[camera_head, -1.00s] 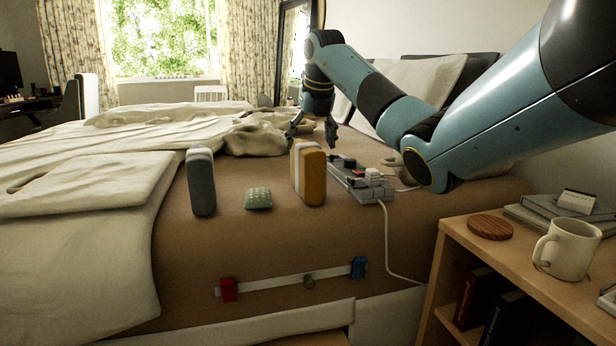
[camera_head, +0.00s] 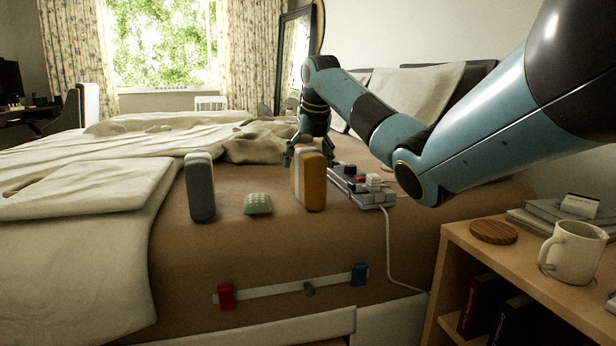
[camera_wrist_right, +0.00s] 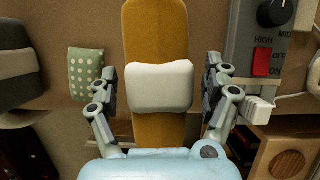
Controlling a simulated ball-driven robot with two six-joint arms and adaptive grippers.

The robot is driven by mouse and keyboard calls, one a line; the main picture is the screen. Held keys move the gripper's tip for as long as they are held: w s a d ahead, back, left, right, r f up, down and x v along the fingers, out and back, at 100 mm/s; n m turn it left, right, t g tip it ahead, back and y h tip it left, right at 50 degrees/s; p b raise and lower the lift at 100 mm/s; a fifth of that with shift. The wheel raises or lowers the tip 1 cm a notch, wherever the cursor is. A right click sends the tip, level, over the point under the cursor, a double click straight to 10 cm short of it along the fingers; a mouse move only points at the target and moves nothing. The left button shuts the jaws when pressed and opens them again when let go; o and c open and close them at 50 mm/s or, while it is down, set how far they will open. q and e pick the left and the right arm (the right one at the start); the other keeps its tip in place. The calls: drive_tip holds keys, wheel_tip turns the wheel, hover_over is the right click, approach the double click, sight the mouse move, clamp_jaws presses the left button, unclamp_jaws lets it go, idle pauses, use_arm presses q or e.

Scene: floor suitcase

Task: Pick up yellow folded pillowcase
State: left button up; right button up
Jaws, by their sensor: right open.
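The yellow folded pillowcase (camera_head: 314,182) stands upright near the front edge of the brown bed surface (camera_head: 260,250), with a pale band around it. In the right wrist view the pillowcase (camera_wrist_right: 148,32) and its white band (camera_wrist_right: 160,87) lie between the two fingers. My right gripper (camera_head: 309,158) is open at the top of the pillowcase, coming from behind and above. In the wrist view the right gripper (camera_wrist_right: 162,80) has one finger on each side, with visible gaps to the pillowcase. My left gripper is not in view.
A green dotted item (camera_head: 258,203) and a grey upright item (camera_head: 200,187) stand left of the pillowcase. A grey switch box (camera_head: 362,190) with a cable is close on its right. A wooden shelf (camera_head: 530,262) with a mug (camera_head: 571,251) stands at the right.

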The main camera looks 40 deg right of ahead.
clamp_jaws()
idle(0.7)
